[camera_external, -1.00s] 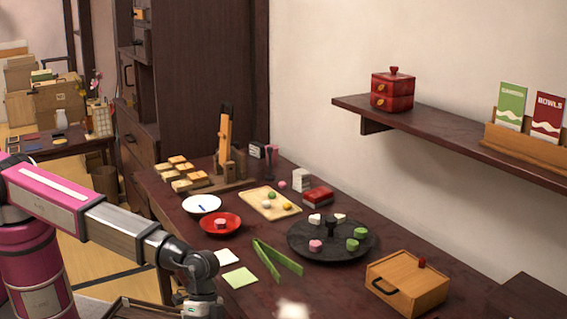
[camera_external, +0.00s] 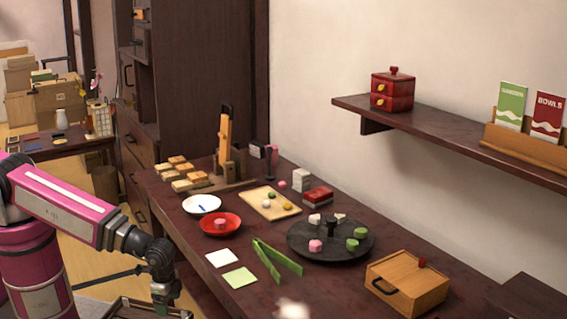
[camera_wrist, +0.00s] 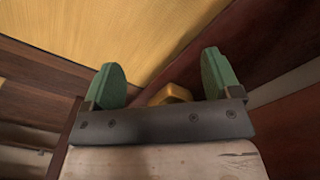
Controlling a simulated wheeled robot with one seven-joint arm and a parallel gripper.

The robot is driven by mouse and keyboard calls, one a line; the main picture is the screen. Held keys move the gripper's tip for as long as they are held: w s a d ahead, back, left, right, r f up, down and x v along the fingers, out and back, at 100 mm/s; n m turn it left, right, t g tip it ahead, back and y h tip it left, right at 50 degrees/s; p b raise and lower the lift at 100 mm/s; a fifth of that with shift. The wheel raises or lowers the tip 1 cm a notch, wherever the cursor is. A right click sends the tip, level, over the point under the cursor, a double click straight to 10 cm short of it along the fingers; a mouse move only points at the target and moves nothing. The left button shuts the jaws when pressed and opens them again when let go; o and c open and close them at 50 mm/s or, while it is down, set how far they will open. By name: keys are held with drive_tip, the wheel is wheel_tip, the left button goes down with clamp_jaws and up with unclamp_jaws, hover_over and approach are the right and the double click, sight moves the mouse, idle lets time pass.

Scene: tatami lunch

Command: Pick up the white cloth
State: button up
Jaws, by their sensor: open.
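The white cloth (camera_external: 221,258) is a small flat square on the dark table, near its left edge. A light green square (camera_external: 239,277) lies just in front of it, close to it. My gripper shows at the lower left of the external view, off the table's left side and apart from the cloth; its fingertips are hard to make out there. In the wrist view my gripper (camera_wrist: 162,78) has its two green fingers spread apart. The cloth is not in the wrist view.
Green tongs (camera_external: 277,259) stand right of the cloth. A brass-coloured thing (camera_wrist: 172,92) shows beyond the fingers.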

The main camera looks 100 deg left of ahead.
drive_tip(key=shift+o, duration=0.6)
